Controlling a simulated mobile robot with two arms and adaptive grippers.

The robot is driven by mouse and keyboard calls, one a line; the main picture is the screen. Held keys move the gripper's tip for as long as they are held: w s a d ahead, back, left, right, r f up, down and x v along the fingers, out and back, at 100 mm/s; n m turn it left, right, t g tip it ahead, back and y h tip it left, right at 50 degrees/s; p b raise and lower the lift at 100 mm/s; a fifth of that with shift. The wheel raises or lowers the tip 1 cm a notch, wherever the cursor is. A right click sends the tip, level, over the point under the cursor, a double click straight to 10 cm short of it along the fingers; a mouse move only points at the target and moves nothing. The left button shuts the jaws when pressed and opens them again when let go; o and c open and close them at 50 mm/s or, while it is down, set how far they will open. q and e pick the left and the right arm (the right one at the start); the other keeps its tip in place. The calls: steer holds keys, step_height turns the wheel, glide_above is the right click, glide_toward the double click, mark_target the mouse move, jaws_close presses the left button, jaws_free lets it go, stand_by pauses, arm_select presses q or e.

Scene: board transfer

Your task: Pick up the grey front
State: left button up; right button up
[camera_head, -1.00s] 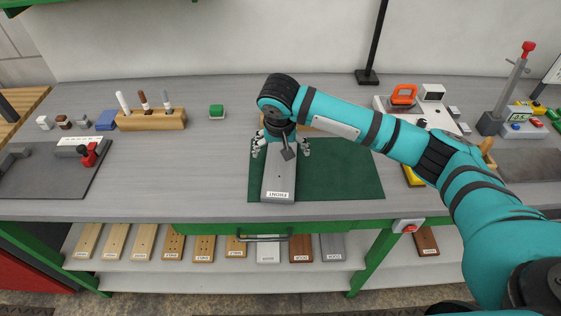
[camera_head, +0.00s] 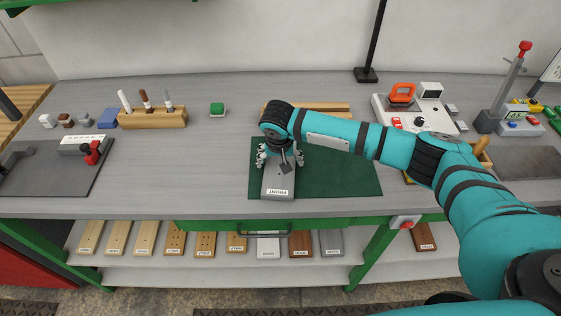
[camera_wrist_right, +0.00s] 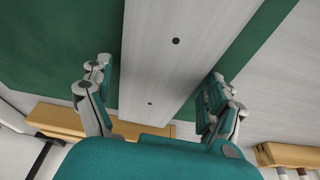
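The grey front (camera_head: 278,183) is a light grey board marked FRONT, lying on a dark green mat (camera_head: 340,170) on the workbench. In the right wrist view the board (camera_wrist_right: 165,65) runs between my fingers and shows two dark holes. My right gripper (camera_head: 281,158) points down over the board's far part, with one finger on each side. In the wrist view the right gripper (camera_wrist_right: 160,85) is open, its fingers close beside the board's long edges, with a small gap visible on the left. The gripper hides the board's far end in the head view. My left gripper is not in view.
A wooden strip (camera_head: 325,107) lies behind the mat. Several boards lie on the shelf below.

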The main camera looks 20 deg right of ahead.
steer(key=c, duration=1)
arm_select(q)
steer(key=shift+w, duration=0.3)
arm_select(e)
steer(key=shift+r, duration=0.1)
steer(key=shift+w+r+b, duration=0.1)
steer(key=shift+r+b, duration=0.2)
steer(key=shift+r, duration=0.25)
step_height(320, 180, up, 2)
steer(key=shift+r+b, duration=0.2)
steer(key=shift+b, duration=0.3)
steer(key=s+d+b, duration=0.1)
steer(key=s+d, duration=0.2)
steer(key=s+d+b, duration=0.1)
steer(key=s+d, duration=0.3)
steer(key=s+d+r, duration=0.1)
steer(key=s+d, duration=0.2)
steer(key=shift+s+d+r+b, duration=0.1)
steer(key=shift+s+d+b, duration=0.2)
steer(key=shift+d+b, duration=0.1)
steer(key=shift+s+d+r, duration=0.1)
steer(key=shift+s+d, duration=0.25)
steer(key=shift+s, duration=0.05)
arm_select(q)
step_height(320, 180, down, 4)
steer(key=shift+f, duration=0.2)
